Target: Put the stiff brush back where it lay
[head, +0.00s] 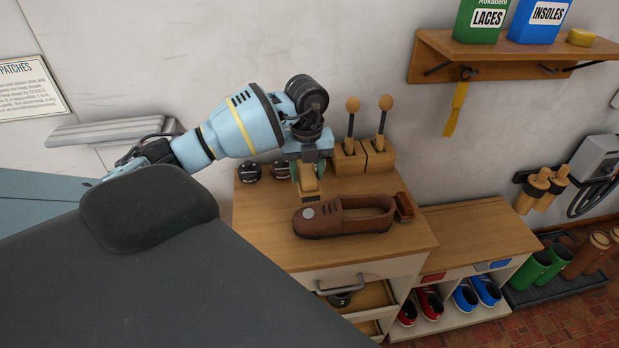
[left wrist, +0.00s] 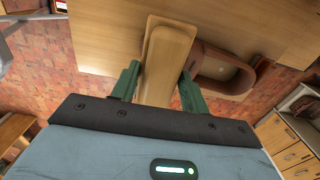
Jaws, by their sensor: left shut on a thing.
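The stiff brush (head: 309,184) has a pale wooden body. My left gripper (head: 308,168) is shut on it, over the bench top, left of a brown shoe (head: 345,215). In the left wrist view the brush (left wrist: 166,58) runs between the two green fingers, and the shoe (left wrist: 222,72) lies to its right. I cannot tell whether the brush touches the bench top (head: 262,222). Its underside is mostly hidden. My right gripper is not in view.
Two round-knobbed tools stand in wooden holders (head: 364,160) behind the shoe. Dark round tins (head: 250,173) sit at the back left. A reddish-brown block (head: 403,206) is at the shoe's right end. The bench's front left is clear. A drawer (head: 365,298) below is partly open.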

